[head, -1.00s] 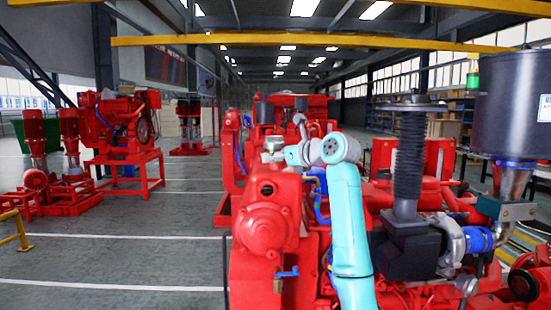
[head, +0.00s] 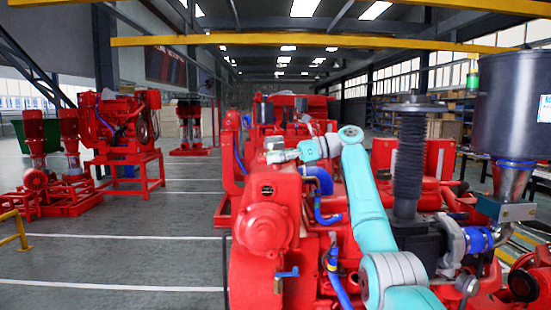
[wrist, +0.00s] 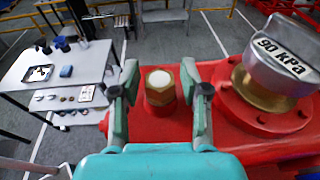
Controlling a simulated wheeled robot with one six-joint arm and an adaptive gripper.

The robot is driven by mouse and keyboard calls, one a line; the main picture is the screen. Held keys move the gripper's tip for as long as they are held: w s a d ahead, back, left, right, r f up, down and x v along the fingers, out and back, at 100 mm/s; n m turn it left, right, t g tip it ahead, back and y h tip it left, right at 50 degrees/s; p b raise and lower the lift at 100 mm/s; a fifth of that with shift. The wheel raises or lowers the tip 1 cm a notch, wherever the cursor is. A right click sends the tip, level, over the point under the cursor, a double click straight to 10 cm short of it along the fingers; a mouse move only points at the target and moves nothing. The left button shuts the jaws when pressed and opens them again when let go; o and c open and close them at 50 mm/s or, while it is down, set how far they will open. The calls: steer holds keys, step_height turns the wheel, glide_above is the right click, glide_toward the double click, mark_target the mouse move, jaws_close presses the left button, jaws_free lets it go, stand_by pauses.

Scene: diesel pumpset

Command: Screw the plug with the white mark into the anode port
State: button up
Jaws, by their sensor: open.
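In the wrist view, a brass hex plug (wrist: 160,88) with a round white mark on its top stands upright at a raised red boss on the red engine housing (wrist: 150,122). My gripper (wrist: 159,68) is open, with one green-grey finger on each side of the plug. Gaps show between the fingers and the plug. The plug's lower end is hidden, so how deep it sits cannot be told. In the head view, my gripper (head: 284,155) is small at the top of the red engine, and the plug cannot be made out.
A silver cap marked 90 kPa (wrist: 280,55) on a brass neck stands close right of my right finger. A grey table (wrist: 62,72) with small parts lies to the left, beyond the engine. In the head view, a black ribbed column (head: 409,165) stands right of my arm.

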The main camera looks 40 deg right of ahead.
steer(key=shift+n+g+y, duration=0.4)
jaws_close()
stand_by(0.4)
steer(key=shift+m+t+h, duration=0.9)
steer(key=shift+m+t, duration=0.1)
steer(key=m+t+h, duration=0.1)
steer(key=m+h, duration=0.1)
steer(key=m+t+h, duration=0.2)
steer(key=h, duration=0.1)
steer(key=shift+a+m+t, duration=0.15)
steer(key=shift+m+t, duration=0.15)
steer(key=shift+m, duration=0.1)
steer(key=m+t+h, duration=0.1)
steer(key=m+h, duration=0.3)
steer(key=h, duration=0.1)
steer(key=shift+h, duration=0.3)
steer(key=shift+f+m+h, duration=0.1)
steer(key=shift+m+h, duration=0.5)
steer(key=shift+h, duration=0.2)
